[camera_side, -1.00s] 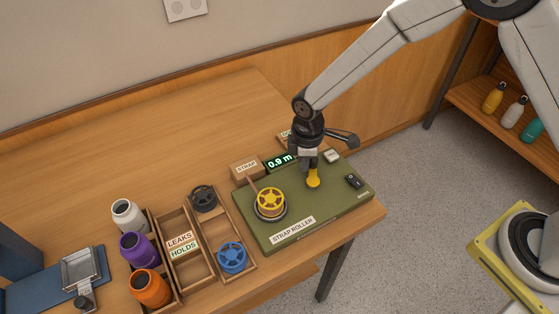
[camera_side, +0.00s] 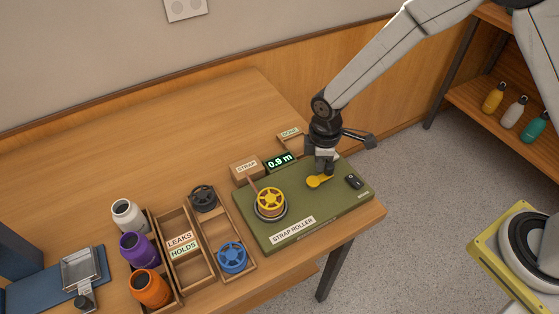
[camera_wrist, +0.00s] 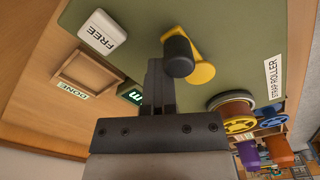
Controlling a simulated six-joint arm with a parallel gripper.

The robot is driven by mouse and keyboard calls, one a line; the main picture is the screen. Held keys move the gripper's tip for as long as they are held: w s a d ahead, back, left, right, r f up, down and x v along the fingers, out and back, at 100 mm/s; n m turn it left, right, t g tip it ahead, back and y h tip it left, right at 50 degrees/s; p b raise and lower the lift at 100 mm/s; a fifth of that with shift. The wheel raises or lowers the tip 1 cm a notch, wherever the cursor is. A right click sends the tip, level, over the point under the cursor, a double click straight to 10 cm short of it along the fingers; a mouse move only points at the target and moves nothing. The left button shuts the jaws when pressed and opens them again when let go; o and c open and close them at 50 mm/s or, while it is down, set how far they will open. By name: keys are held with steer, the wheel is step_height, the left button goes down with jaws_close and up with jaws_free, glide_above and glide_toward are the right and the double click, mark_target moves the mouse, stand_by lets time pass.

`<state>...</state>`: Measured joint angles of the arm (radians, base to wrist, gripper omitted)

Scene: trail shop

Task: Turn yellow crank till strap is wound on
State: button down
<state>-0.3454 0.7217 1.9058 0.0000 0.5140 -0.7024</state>
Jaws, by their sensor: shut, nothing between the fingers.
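The yellow crank (camera_side: 314,182) lies on the green strap roller board (camera_side: 290,215), its arm pointing right. In the wrist view the crank (camera_wrist: 203,70) carries a black knob (camera_wrist: 178,57). My gripper (camera_side: 325,170) is low over the crank's handle end; its shut fingers (camera_wrist: 157,75) are beside the knob with nothing between them. I cannot tell whether they touch it. The yellow spool (camera_side: 270,199) bears brown strap, which runs up to the STRAP box (camera_side: 246,169). The display (camera_side: 281,161) reads 0.9 m.
A black switch (camera_side: 354,182) is on the board's right side. A white FREE block (camera_wrist: 103,32) and the DONE tray (camera_wrist: 90,75) lie near my gripper. Wooden trays (camera_side: 187,255) with spools and bottles stand left. The table behind is clear.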

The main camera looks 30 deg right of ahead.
steer(key=shift+s+d, duration=0.2)
steer(key=shift+s, duration=0.1)
steer(key=shift+s+d, duration=0.25)
steer(key=shift+s, duration=0.65)
steer(key=c, duration=1.3)
jaws_free()
steer(key=o, duration=0.8)
steer(key=shift+r, duration=3.5)
steer(key=shift+d, duration=0.1)
